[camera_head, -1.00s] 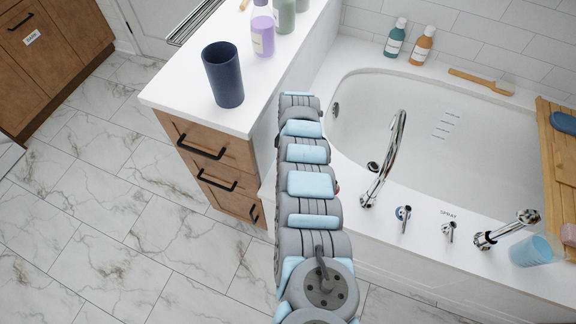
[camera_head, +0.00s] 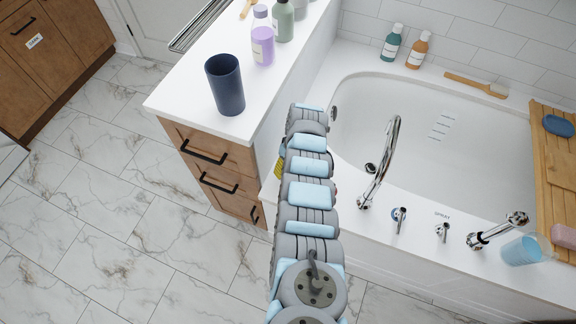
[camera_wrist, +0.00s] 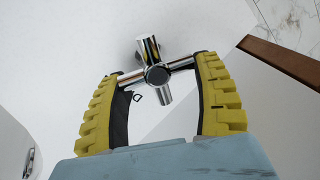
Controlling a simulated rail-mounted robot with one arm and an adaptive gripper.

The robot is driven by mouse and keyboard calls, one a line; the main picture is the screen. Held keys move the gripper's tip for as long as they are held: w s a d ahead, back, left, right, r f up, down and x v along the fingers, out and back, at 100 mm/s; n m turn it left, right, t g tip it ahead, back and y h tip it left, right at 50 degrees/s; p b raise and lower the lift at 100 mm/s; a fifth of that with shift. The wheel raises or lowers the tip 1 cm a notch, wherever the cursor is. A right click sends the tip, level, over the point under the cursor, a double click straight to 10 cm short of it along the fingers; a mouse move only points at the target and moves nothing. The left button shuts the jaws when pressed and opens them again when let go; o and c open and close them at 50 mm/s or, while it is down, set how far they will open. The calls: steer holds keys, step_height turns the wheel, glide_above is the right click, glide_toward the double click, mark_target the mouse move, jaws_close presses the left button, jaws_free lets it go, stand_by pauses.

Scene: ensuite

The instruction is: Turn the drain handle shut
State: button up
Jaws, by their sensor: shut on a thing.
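The drain handle (camera_wrist: 157,74) is a chrome cross-shaped handle on a white surface in the wrist view. My gripper (camera_wrist: 155,78) has its two yellow ridged fingers on either side of the handle, shut on the ends of its crossbar. A small black mark shows on the white surface just below the crossbar. In the head view my arm hides the handle, and only a bit of yellow of my gripper (camera_head: 281,165) shows beside the vanity.
The white vanity (camera_head: 185,100) with a dark blue cup (camera_head: 225,86) stands left of my arm. The bathtub (camera_head: 440,130), its curved chrome faucet (camera_head: 384,160) and small controls are to the right. A brown wooden edge (camera_wrist: 290,63) crosses the wrist view's upper right. Marble floor is clear at left.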

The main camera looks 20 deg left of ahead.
steer(key=m+p, duration=0.3)
steer(key=m, duration=0.2)
steer(key=shift+w+d+r+m+t+y+p, duration=0.2)
steer(key=shift+m+t+y+p, duration=0.1)
steer(key=shift+p, duration=0.1)
steer(key=m+p, duration=0.2)
steer(key=m, duration=0.1)
steer(key=m+t+p, duration=0.1)
steer(key=m, duration=0.1)
steer(key=shift+w+d+f+p, duration=0.1)
steer(key=shift+d+f+p, duration=0.05)
steer(key=shift+d+p, duration=0.15)
steer(key=shift+m, duration=0.4)
steer(key=o, duration=1.2)
steer(key=shift+d+r, duration=0.15)
steer(key=shift+r, duration=0.85)
steer(key=shift+d+r, duration=0.35)
steer(key=shift+r, duration=1.25)
steer(key=shift+d+r, duration=0.3)
steer(key=shift+r, duration=1.35)
steer(key=shift+d+r, duration=0.35)
steer(key=shift+r, duration=1.25)
